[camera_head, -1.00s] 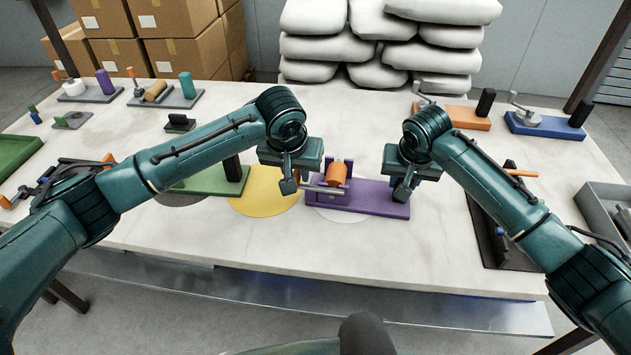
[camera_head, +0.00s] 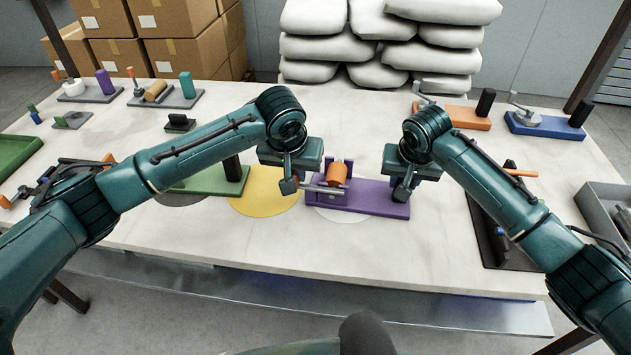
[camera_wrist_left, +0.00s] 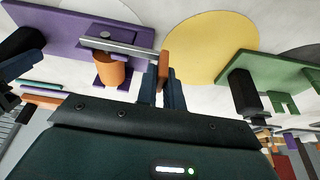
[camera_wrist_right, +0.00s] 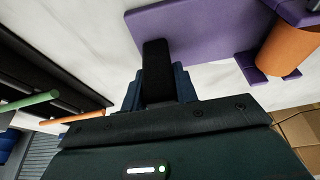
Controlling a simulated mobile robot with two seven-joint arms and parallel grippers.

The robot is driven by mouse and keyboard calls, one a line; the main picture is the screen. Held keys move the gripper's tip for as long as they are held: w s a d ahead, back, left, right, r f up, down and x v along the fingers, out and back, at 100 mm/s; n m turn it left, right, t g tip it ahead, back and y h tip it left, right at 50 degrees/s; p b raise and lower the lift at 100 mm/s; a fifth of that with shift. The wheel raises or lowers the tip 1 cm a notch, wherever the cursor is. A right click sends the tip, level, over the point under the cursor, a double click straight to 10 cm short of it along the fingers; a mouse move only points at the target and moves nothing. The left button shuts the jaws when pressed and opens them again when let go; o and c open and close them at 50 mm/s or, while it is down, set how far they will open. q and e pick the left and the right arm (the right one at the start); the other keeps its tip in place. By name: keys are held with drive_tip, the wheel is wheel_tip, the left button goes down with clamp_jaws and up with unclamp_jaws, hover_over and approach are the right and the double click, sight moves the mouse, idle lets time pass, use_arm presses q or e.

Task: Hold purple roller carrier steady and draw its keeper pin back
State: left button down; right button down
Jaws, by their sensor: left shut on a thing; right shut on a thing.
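The purple roller carrier (camera_head: 372,196) lies on the table, with an orange roller (camera_head: 337,172) between its purple uprights. The grey keeper pin (camera_head: 322,189) runs along the roller's near side and sticks out past the carrier's left end. My left gripper (camera_head: 289,186) is shut on the pin's orange end (camera_wrist_left: 163,68), as the left wrist view shows. My right gripper (camera_head: 404,193) is at the carrier's right end. In the right wrist view it is shut on the carrier's black post (camera_wrist_right: 156,70). The fingertips are partly hidden in the head view.
A yellow disc (camera_head: 262,195) and a green carrier (camera_head: 215,181) lie left of the purple one. A dark tray (camera_head: 492,235) and a grey bin (camera_head: 606,208) are at the right. Orange (camera_head: 462,117) and blue (camera_head: 545,123) fixtures stand behind. The table's front strip is clear.

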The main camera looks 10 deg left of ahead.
use_arm(q)
drive_tip(key=shift+a, duration=0.15)
idle(0.5)
drive_tip(key=shift+w+a, duration=0.2)
drive_tip(key=shift+a, duration=2.25)
use_arm(e)
drive_tip(key=shift+d, duration=0.1)
use_arm(q)
drive_tip(key=c, duration=1.5)
unclamp_jaws()
drive_tip(key=shift+d, duration=0.15)
drive_tip(key=shift+o, duration=0.2)
drive_tip(key=shift+r, duration=0.1)
drive_tip(key=v, duration=1.2)
use_arm(e)
drive_tip(key=c, duration=1)
unclamp_jaws()
drive_tip(key=shift+o, duration=0.4)
